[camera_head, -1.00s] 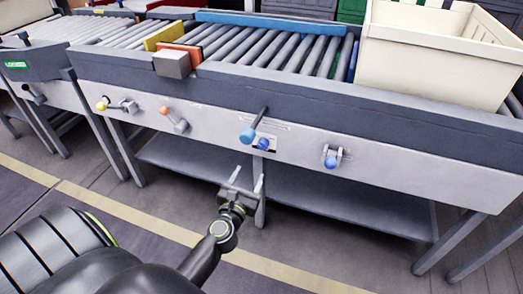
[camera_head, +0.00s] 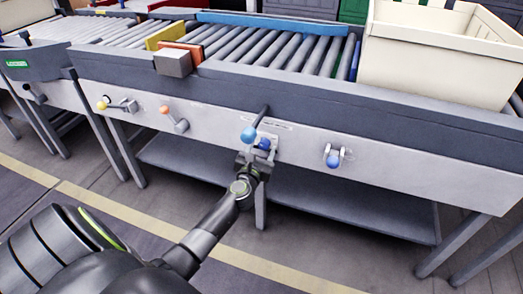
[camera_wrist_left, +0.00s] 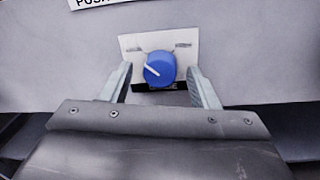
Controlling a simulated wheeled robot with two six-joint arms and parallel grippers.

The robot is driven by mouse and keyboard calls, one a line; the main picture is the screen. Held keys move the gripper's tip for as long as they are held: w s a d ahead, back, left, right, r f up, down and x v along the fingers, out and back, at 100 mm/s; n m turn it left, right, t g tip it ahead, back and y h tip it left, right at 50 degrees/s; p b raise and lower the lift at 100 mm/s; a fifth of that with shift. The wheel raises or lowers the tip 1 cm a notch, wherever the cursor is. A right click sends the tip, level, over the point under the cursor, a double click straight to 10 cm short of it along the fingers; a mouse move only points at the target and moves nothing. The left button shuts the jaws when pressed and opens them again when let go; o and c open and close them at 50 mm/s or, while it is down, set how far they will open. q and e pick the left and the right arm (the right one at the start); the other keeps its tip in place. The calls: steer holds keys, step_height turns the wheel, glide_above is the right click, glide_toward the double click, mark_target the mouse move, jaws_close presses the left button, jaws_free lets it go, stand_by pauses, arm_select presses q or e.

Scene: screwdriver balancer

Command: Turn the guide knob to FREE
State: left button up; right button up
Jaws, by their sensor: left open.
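The guide knob is a round blue knob (camera_wrist_left: 159,69) with a white pointer line, on a pale label plate (camera_wrist_left: 133,42) on the conveyor's front panel. Its line points to the upper left in the wrist view. The lettering on the plate is too small to read. In the head view the blue knob (camera_head: 264,144) sits just right of a blue-ended lever. My left gripper (camera_wrist_left: 160,84) is open, with one finger on each side of the knob. I cannot tell whether the fingers touch it. It also shows in the head view (camera_head: 257,158), just below the knob. My right gripper is not in view.
The lever with a blue ball (camera_head: 248,134) stands close to my left gripper. Another blue-knobbed control (camera_head: 332,160) is to the right, and orange (camera_head: 164,110) and yellow (camera_head: 101,106) ones are to the left. A cream crate (camera_head: 435,60) stands on the conveyor. Floor in front is free.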

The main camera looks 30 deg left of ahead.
arm_select(q)
steer(key=shift+c, duration=0.3)
steer(key=c, duration=0.9)
